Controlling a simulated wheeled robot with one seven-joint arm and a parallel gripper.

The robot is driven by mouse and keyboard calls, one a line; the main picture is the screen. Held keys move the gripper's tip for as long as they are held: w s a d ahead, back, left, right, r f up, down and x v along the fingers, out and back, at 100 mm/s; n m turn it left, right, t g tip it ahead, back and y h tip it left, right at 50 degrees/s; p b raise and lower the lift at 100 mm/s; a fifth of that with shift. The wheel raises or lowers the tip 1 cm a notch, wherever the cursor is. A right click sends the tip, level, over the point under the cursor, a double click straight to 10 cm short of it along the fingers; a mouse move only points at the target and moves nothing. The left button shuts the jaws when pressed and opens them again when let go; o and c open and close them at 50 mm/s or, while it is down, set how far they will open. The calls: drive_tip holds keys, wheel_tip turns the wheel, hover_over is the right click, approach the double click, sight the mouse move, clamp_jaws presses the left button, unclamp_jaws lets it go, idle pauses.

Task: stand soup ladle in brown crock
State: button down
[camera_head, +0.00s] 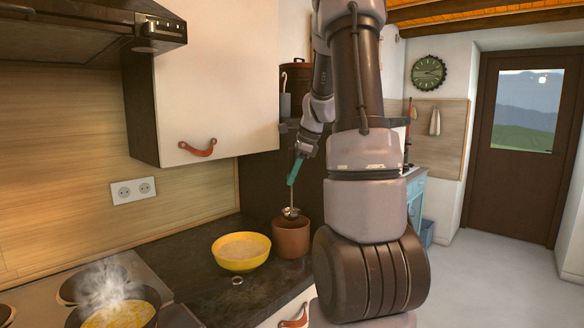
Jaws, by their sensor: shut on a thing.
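The soup ladle (292,186) has a teal handle, a thin metal shaft and a metal bowl at its lower end. My gripper (301,157) is shut on the top of the teal handle. The ladle hangs bowl down and slightly tilted. The brown crock (291,240) stands on the dark counter near its front edge. The ladle's bowl is at the crock's rim in the picture; I cannot tell whether it is above the opening or just inside it.
A yellow bowl (241,252) stands left of the crock, with a small ring (237,281) in front of it. A steaming pan (116,308) is on the stove at lower left. A white wall cabinet (213,90) hangs above the counter. My arm hides the area right of the crock.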

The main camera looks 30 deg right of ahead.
drive_tip(key=shift+f, duration=5.35)
drive_tip(key=c, duration=0.6)
unclamp_jaws()
drive_tip(key=shift+c, duration=0.2)
drive_tip(key=v, duration=1.1)
wheel_tip(320, 180, up, 3)
drive_tip(key=shift+f, duration=0.1)
